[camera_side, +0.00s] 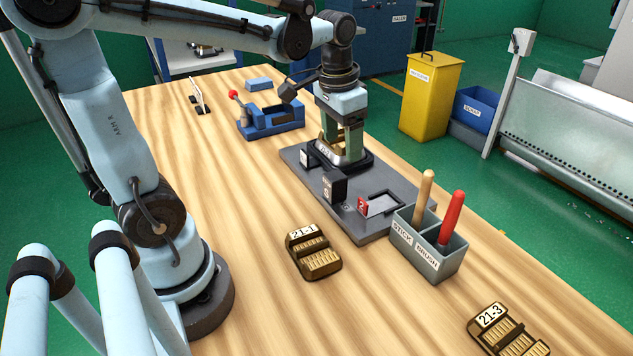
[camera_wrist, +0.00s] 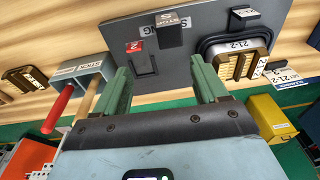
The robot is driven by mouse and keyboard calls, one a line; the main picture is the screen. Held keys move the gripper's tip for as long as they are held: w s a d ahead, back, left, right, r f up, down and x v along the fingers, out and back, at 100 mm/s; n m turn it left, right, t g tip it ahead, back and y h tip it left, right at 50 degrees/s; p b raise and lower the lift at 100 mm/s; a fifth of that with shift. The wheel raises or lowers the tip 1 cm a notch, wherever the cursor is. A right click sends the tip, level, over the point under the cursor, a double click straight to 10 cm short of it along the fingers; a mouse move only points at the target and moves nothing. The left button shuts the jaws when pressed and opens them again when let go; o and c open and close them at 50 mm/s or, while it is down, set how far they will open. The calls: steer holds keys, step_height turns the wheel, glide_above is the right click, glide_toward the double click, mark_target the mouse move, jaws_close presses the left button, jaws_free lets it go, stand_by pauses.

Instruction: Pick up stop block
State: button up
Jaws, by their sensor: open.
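The stop block (camera_side: 335,186) is a small black block with a white label, standing upright on the grey plate (camera_side: 375,227). In the wrist view the stop block (camera_wrist: 169,36) shows its label upside down, beyond my fingertips and between them in the picture. My gripper (camera_side: 341,146) has green fingers, is open and empty, and points down behind the stop block in the side view, by the foil tray 21-2 in its dark holder (camera_side: 362,163). In the wrist view the gripper (camera_wrist: 160,68) shows its fingers spread wide. I see no contact with the stop block.
Another small black block (camera_side: 305,158) stands at the plate's left edge. A red marker "2" (camera_side: 362,206) is beside a recess. A grey caddy (camera_side: 427,258) holds a stick and brush. Tray 21-1 (camera_side: 314,253) and tray 21-3 (camera_side: 502,330) lie on the wooden table. A blue fixture (camera_side: 270,122) stands behind.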

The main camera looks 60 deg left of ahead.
mark_target(335, 175)
steer(key=shift+w+a+f+g, duration=0.15)
steer(key=shift+w+a+g, duration=0.2)
steer(key=shift+a, duration=0.15)
steer(key=shift+w+a+f+g, duration=0.15)
steer(key=shift+w+a+g, duration=0.15)
steer(key=shift+a, duration=0.2)
steer(key=shift+f, duration=0.2)
step_height(335, 175, down, 6)
steer(key=shift+s+f, duration=0.1)
steer(key=shift+f, duration=0.1)
steer(key=shift+s+f, duration=0.2)
steer(key=shift+f, duration=1.15)
steer(key=shift+s+f, duration=0.2)
steer(key=shift+f, duration=1.1)
jaws_close()
